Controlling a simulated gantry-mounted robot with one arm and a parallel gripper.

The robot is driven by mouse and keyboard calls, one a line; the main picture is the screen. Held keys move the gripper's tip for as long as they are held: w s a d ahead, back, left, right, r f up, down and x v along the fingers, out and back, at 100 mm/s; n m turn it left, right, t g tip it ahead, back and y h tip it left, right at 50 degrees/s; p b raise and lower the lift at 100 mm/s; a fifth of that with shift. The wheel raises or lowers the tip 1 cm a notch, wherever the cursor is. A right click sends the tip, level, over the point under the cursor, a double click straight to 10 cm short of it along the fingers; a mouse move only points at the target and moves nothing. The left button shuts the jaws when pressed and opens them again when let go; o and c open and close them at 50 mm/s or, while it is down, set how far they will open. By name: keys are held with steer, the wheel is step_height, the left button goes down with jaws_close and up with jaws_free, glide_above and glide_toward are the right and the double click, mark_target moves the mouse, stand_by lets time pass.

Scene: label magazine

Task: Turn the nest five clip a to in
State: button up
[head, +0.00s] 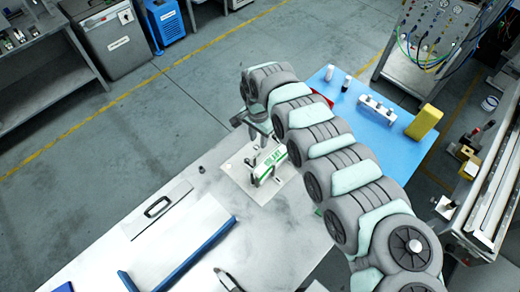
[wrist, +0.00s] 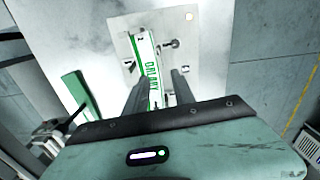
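A pale square plate (head: 237,166) lies on the metal bench and carries a white strip with green lettering (head: 273,158). In the wrist view, the strip (wrist: 147,60) runs down the plate (wrist: 185,33) toward my gripper. A small dark clip with a round knob (wrist: 172,44) sits just right of the strip; a small fitting (wrist: 129,66) shows at its left. I see no nest number, and cannot tell which piece is clip a or how it is turned. My gripper (wrist: 160,74) is open, its two fingers apart over the strip's near part. My gripper (head: 260,138) partly hides the plate in the head view.
A flat plate with a dark handle (head: 157,207) and a blue-edged panel (head: 207,248) lie at the front left. A blue mat (head: 372,143) holds a white block with pegs (head: 377,109) and a yellow block (head: 424,122). Bare bench lies left of the square plate.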

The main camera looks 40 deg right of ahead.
mark_target(259, 152)
step_height(259, 152, down, 7)
steer(key=shift+w+a+f, duration=0.1)
steer(key=shift+f, duration=0.45)
steer(key=shift+c, duration=0.4)
jaws_close()
